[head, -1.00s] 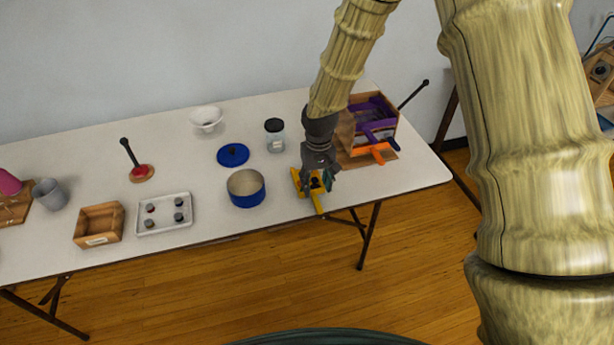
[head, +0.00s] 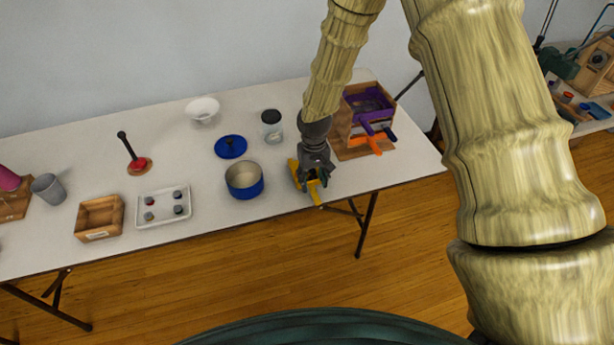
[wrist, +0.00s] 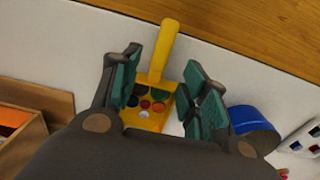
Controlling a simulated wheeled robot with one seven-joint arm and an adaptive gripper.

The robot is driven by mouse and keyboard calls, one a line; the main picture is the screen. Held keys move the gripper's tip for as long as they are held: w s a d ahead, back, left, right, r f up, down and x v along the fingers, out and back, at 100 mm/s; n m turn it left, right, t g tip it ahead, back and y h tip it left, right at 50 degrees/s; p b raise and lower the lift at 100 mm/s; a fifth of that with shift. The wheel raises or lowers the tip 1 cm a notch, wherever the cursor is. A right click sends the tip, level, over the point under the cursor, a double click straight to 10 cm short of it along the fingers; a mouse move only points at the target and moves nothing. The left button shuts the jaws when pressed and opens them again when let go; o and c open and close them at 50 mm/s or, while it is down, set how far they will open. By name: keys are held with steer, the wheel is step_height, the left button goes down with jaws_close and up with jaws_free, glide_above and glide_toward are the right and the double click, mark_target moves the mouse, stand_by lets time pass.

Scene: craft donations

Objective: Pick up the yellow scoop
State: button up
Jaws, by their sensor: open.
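The yellow scoop (head: 314,193) lies on the white table near its front edge, right of the blue pot. In the wrist view the scoop (wrist: 162,48) shows its handle pointing up toward the table edge, and its pan holds several small coloured discs. My gripper (head: 314,178) is just above the scoop and hides part of it in the head view. In the wrist view my gripper (wrist: 162,92) is open, with one green-padded finger on each side of the scoop. I cannot tell whether the fingers touch it.
The blue pot (head: 245,190) stands close to the left of my gripper; its blue lid (head: 230,147) lies behind it. A glass jar (head: 273,132) stands behind. A wooden box (head: 349,112) with purple and orange handled pieces is at the right. The table's front edge is near.

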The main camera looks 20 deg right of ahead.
mark_target(314, 191)
steer(key=shift+s+d+f+p, duration=0.15)
steer(key=shift+f+p, duration=0.2)
steer(key=shift+f, duration=0.75)
steer(key=shift+s+a+f+p, duration=0.1)
steer(key=shift+f+p, duration=0.2)
steer(key=shift+f, duration=0.75)
jaws_close()
